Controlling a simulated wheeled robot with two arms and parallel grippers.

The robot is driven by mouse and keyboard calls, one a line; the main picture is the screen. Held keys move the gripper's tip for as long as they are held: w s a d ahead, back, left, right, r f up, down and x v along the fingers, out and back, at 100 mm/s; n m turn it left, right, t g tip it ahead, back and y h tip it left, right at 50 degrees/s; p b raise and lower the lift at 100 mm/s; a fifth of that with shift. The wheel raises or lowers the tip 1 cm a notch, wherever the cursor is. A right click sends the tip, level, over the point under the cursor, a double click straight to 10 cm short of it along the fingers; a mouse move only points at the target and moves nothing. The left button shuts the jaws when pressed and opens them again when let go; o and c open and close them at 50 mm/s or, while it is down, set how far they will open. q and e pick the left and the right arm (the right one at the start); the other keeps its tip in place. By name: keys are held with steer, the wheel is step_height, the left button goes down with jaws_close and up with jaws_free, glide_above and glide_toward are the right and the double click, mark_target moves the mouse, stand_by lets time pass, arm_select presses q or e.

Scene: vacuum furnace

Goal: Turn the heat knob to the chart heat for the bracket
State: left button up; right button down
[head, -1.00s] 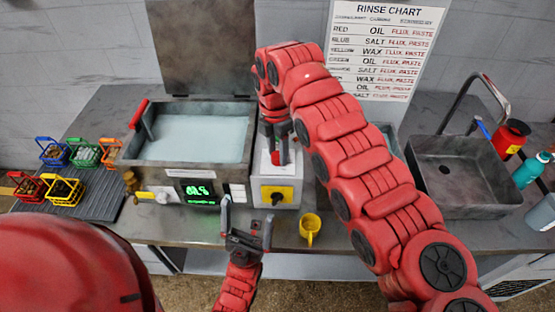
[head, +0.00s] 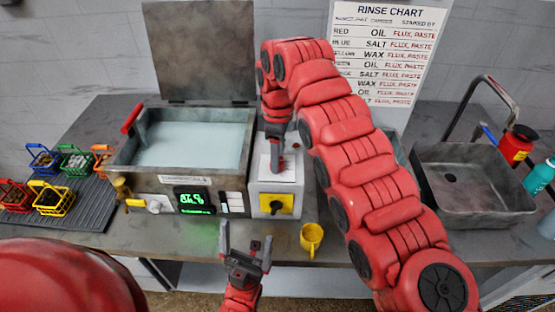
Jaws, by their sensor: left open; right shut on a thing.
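The control panel on the tank front has a green lit display (head: 195,200), whose digits are too blurred to read surely. A pale round knob (head: 154,206) is left of the display. A black knob on a yellow plate (head: 276,204) is on the box to the right; no label tells which sets heat. My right gripper (head: 276,145) points down over that box, shut on a slim upright reddish handle, mostly hidden. My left gripper (head: 246,250) is open and empty in front of the counter, below the display, touching neither knob. I cannot make out a bracket.
The liquid-filled tank (head: 122,158) has its lid raised. Coloured baskets (head: 52,199) stand on a ribbed mat at left. A yellow mug (head: 311,238) is near the counter edge. The rinse chart (head: 385,50) hangs behind my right arm. A sink (head: 470,180) is at right.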

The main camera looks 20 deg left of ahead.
steer(key=shift+m+b, duration=0.4)
steer(key=shift+m, duration=0.5)
steer(key=shift+r, duration=0.1)
steer(key=shift+c, duration=1.9)
jaws_free()
step_height(320, 180, up, 7)
steer(key=p, duration=0.4)
steer(key=shift+w+a+p, duration=0.15)
steer(key=shift+p, duration=0.25)
step_height(320, 180, up, 10)
steer(key=p, duration=1.2)
steer(key=shift+w+r+p, duration=0.15)
steer(key=shift+w+p, duration=0.2)
steer(key=shift+s, duration=0.1)
